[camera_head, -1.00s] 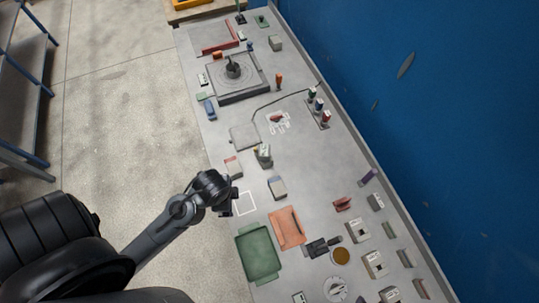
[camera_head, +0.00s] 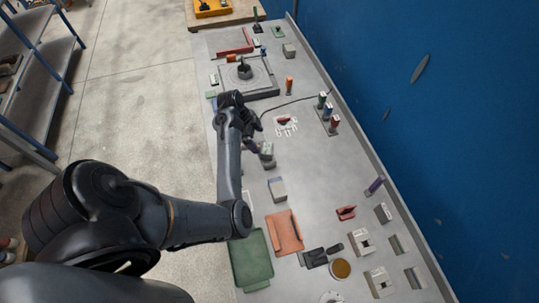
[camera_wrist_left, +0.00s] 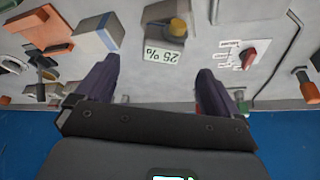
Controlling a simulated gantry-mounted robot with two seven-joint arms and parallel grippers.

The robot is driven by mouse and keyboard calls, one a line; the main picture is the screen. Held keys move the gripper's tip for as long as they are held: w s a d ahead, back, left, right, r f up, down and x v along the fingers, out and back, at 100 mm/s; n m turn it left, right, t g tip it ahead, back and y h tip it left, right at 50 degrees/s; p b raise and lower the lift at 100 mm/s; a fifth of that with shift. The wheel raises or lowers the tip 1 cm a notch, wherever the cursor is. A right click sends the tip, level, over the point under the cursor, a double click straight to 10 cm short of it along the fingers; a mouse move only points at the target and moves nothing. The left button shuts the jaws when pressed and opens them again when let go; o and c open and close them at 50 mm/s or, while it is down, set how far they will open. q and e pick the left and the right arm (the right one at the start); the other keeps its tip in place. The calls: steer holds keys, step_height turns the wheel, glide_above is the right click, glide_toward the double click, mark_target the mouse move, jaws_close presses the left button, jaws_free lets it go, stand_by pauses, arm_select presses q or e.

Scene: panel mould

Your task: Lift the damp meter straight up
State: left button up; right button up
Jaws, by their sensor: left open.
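The damp meter (camera_head: 267,151) is a small grey block standing on the grey bench. In the left wrist view the damp meter (camera_wrist_left: 164,22) shows a "25 %" label and a yellow round part on top. My left gripper (camera_head: 254,133) is over the bench close beside it, partly in front of it. In the left wrist view the left gripper (camera_wrist_left: 158,80) is open and empty, with its two dark purple fingers wide apart. The meter lies ahead of the gap between the fingertips, apart from both. My right gripper is not in view.
A white and blue block (camera_wrist_left: 97,37) stands near one finger. A red dial knob (camera_wrist_left: 248,57) is on the other side. An orange tray (camera_head: 285,233) and a green tray (camera_head: 250,262) lie nearer. A blue wall (camera_head: 430,120) runs along the bench's right side.

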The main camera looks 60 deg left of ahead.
mark_target(267, 148)
arm_select(q)
steer(key=shift+w+p+x, duration=0.15)
steer(key=shift+p+x, duration=0.05)
steer(key=shift+x, duration=1.55)
steer(key=shift+w+p+x, duration=0.15)
steer(key=shift+w+x, duration=0.05)
steer(key=shift+x, duration=1.5)
steer(key=shift+w+p+x, duration=0.15)
steer(key=shift+p+x, duration=0.05)
steer(key=shift+x, duration=1.55)
steer(key=shift+r, duration=0.15)
steer(key=shift+c, duration=0.4)
steer(key=c, duration=1.2)
